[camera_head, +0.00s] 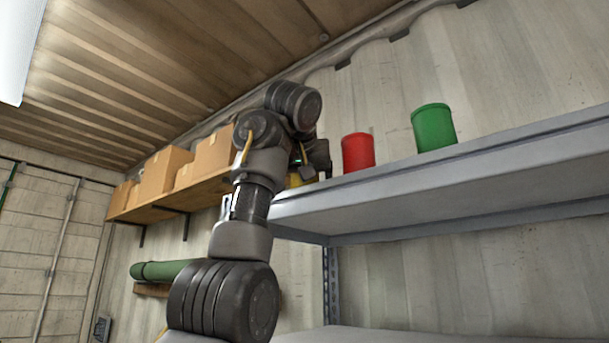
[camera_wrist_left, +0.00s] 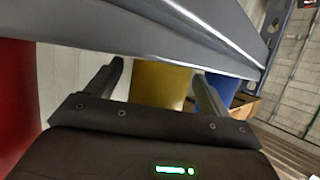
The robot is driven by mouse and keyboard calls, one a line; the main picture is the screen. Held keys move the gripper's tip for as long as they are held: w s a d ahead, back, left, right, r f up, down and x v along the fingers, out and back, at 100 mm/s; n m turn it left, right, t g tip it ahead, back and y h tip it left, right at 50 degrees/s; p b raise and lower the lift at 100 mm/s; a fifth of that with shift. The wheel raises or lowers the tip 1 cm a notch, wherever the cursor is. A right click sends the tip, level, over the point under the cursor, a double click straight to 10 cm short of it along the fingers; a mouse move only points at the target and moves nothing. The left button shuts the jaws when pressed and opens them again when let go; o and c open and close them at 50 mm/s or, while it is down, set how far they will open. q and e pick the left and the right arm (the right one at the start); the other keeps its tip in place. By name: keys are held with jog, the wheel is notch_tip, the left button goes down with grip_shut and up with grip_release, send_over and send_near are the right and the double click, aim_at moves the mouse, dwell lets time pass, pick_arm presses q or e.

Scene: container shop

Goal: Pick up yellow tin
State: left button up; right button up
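The yellow tin (camera_head: 295,181) stands at the left end of the upper grey shelf in the head view, mostly hidden behind my left wrist. In the left wrist view the yellow tin (camera_wrist_left: 160,86) shows between the two dark fingers of my left gripper (camera_wrist_left: 158,70). The fingers are spread apart, with a gap at the left finger; whether the right finger touches the tin I cannot tell. My left gripper is largely hidden by its own arm in the head view. My right gripper is in neither view.
A red tin (camera_head: 357,152) and a green tin (camera_head: 433,127) stand to the right on the grey shelf (camera_head: 450,185). A blue tin (camera_wrist_left: 214,92) is close beside the right finger in the wrist view. Cardboard boxes (camera_head: 165,172) sit on a wall shelf at left.

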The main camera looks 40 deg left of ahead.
pick_arm(q)
jog(key=shift+d, duration=0.1)
jog(key=c, duration=1.2)
jog(key=shift+c, duration=0.2)
jog(key=shift+r, duration=0.4)
jog(key=r+p, duration=0.2)
jog(key=shift+w+a+r, duration=0.15)
jog(key=shift+a+r, duration=0.05)
jog(key=shift+r, duration=0.15)
jog(key=s+d+r+p, duration=0.2)
jog(key=d+r+p, duration=0.1)
jog(key=d, duration=0.3)
jog(key=s+d+r+p, duration=0.2)
jog(key=d+r+p, duration=0.1)
jog(key=d+r, duration=0.3)
jog(key=shift+s+d+r, duration=0.3)
jog(key=shift+s+d, duration=0.1)
jog(key=shift+d, duration=0.35)
